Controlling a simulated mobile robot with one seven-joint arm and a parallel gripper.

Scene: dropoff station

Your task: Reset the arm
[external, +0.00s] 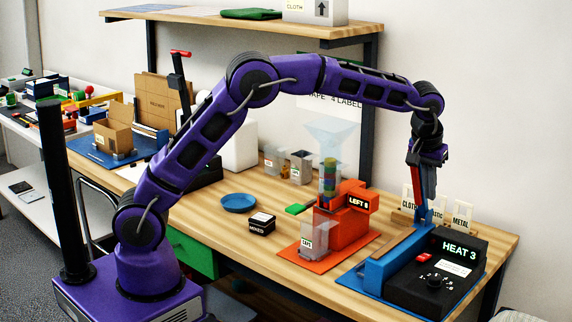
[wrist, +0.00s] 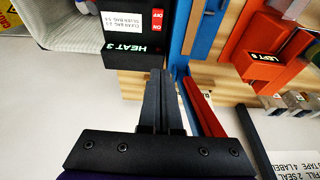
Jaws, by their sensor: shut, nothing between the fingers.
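My gripper (external: 428,190) points down at the right of the bench, above the blue sealer (external: 385,262). Its dark fingers (wrist: 158,80) are together in the wrist view with nothing between them. The sealer's red handle (external: 416,180) stands raised right beside the fingers; it also shows in the wrist view (wrist: 204,105). I cannot tell whether they touch. My arm reaches over the bench in a high arch.
The black HEAT 3 box (external: 440,275) stands right of the sealer. The orange LEFT 8 dispenser (external: 345,215) with a clear hopper stands left of it. A shelf (external: 250,22) hangs above the back.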

